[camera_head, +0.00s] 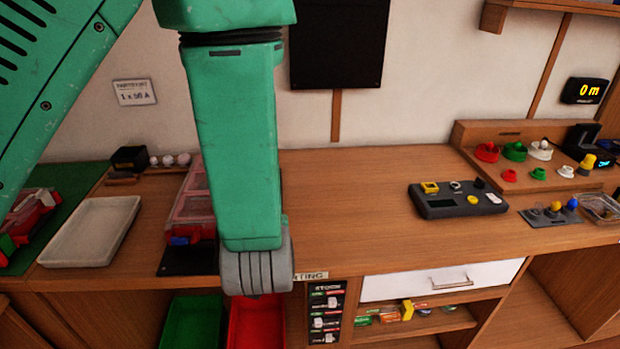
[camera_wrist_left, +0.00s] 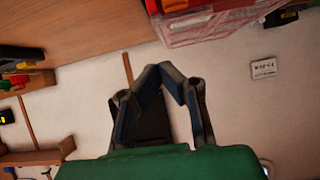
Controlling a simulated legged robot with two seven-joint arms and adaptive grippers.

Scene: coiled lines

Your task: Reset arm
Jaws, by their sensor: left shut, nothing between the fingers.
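My left arm crosses the left half of the head view, its green links hanging in front of the workbench (camera_head: 345,215). My left gripper is not visible in that view. In the left wrist view the left gripper (camera_wrist_left: 170,72) has its dark fingers drawn together at the tips, shut with nothing between them. It is in front of the wall, with the bench and a clear-lidded red case (camera_wrist_left: 205,25) beyond the tips. My right arm and gripper are in neither view.
A white tray (camera_head: 88,232) lies left of the arm. A dark device (camera_head: 455,201), coloured spools (camera_head: 514,151) and a small display (camera_head: 584,90) are at right. Red (camera_head: 258,325) and green (camera_head: 190,322) bins sit below. The bench middle is clear.

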